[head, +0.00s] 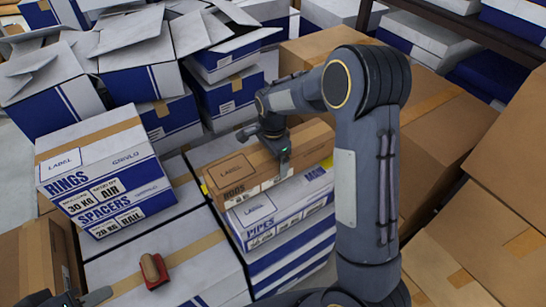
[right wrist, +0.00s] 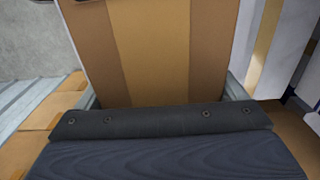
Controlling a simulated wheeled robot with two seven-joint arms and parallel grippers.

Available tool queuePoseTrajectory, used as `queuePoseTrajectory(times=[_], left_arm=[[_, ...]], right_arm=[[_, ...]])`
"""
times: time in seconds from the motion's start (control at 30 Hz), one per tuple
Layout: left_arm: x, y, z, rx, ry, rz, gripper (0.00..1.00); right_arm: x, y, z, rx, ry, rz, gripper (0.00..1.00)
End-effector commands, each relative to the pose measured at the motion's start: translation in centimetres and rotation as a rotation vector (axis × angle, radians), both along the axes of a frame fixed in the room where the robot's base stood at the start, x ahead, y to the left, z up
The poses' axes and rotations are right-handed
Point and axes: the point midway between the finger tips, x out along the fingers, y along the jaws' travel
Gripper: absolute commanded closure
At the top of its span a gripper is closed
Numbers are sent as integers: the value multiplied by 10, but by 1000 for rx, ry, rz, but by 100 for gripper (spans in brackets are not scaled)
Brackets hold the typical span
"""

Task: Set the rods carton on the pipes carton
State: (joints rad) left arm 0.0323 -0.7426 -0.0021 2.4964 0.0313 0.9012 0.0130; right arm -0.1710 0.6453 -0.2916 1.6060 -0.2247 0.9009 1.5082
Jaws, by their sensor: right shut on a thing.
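The rods carton (head: 240,180) is a brown box with tan tape, in the middle of the head view. My right gripper (head: 272,142) is shut on it from above; in the right wrist view the carton's taped top (right wrist: 155,50) fills the space between the jaws. The pipes carton (head: 268,236) is white and blue, directly below and in front of the rods carton. The rods carton covers its back part; I cannot tell whether they touch. My left gripper (head: 68,298) is at the bottom left edge, partly cut off, its fingers spread apart and empty.
A white-and-blue rings and spacers carton (head: 105,175) stands at left. A red and brown hand tool (head: 154,270) lies on a taped white carton (head: 195,262). Open cartons (head: 140,50) crowd the back. Large brown cartons (head: 440,130) fill the right side.

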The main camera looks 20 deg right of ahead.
Motion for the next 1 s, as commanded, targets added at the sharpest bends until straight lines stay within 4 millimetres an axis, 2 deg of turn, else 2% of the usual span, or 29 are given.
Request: queuePoseTrajectory(times=[0.67, 0.7, 0.77, 1.0], left_arm=[[0, 0, -8, 0, 0, 0, 64], [0, 0, -8, 0, 0, 0, 64], [0, 0, -7, 0, 0, 0, 64], [0, 0, -8, 0, 0, 0, 64]], right_arm=[[1, 0, -10, 0, -3, 0, 64], [1, 0, -9, 0, -3, 0, 7], [1, 0, -9, 0, -3, 0, 0], [0, 0, -9, 0, 1, 0, 0]])
